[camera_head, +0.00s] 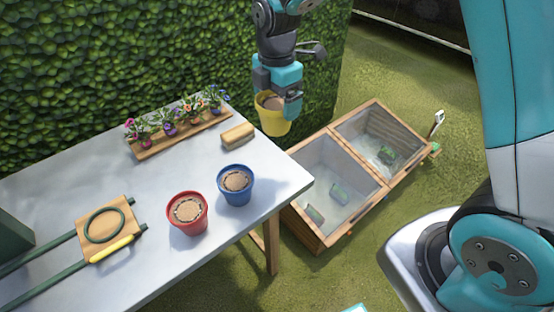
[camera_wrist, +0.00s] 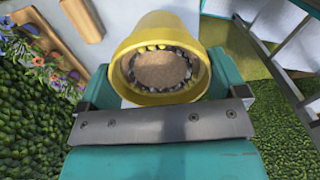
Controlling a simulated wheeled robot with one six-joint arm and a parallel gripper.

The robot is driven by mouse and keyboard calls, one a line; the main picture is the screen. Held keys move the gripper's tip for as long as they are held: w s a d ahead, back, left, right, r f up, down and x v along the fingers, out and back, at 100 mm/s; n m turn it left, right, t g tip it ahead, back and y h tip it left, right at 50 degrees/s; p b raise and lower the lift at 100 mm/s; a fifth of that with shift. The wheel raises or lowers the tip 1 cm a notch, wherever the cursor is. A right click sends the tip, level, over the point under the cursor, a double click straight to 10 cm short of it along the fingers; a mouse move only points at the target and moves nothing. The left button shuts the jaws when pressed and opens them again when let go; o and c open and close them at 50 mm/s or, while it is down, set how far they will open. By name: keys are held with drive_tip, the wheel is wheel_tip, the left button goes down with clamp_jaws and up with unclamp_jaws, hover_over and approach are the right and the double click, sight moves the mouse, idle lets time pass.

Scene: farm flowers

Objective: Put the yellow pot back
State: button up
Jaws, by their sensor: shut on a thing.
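The yellow pot (camera_head: 273,121) is filled with brown soil and is held upright in my gripper (camera_head: 278,98). It hangs in the air near the table's far right corner, by the hedge. In the wrist view the yellow pot (camera_wrist: 160,58) sits between the two teal fingers of my gripper (camera_wrist: 165,90), its rim towards the camera. A red pot (camera_head: 188,212) and a blue pot (camera_head: 236,185), both with soil, stand side by side on the grey table (camera_head: 150,262) near its right front edge.
A wooden tray of small flowers (camera_head: 185,132) and a wooden block (camera_head: 238,136) lie along the table's back. A wooden board with a green ring (camera_head: 104,224) lies at left. A glass-topped wooden cold frame (camera_head: 322,245) stands on the grass at right.

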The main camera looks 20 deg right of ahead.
wheel_tip(320, 180, down, 16)
drive_tip(key=shift+f+p, duration=0.15)
drive_tip(key=shift+p, duration=0.75)
drive_tip(key=shift+f, duration=0.2)
drive_tip(key=o, duration=1.2)
wheel_tip(320, 180, up, 12)
drive_tip(key=shift+f+b, duration=0.1)
drive_tip(key=shift+b, duration=0.95)
drive_tip(key=s+r+m, duration=0.1)
drive_tip(key=r, duration=0.1)
drive_tip(key=s+a+r+m, duration=0.1)
drive_tip(key=s+r+m+y, duration=0.1)
drive_tip(key=s+r, duration=0.1)
drive_tip(key=shift+a+r, duration=0.15)
drive_tip(key=shift+r, duration=0.2)
drive_tip(key=s+a+r+m+y, duration=0.1)
drive_tip(key=s+r+m, duration=0.2)
drive_tip(key=s, duration=0.4)
drive_tip(key=s+a+r+m+y, duration=0.1)
drive_tip(key=s+r+m, duration=0.2)
drive_tip(key=s, duration=0.4)
drive_tip(key=s+a+r+m+y, duration=0.1)
drive_tip(key=s+r+m, duration=0.3)
drive_tip(key=s+m, duration=0.1)
drive_tip(key=shift+s+m, duration=0.3)
drive_tip(key=shift+s, duration=0.6)
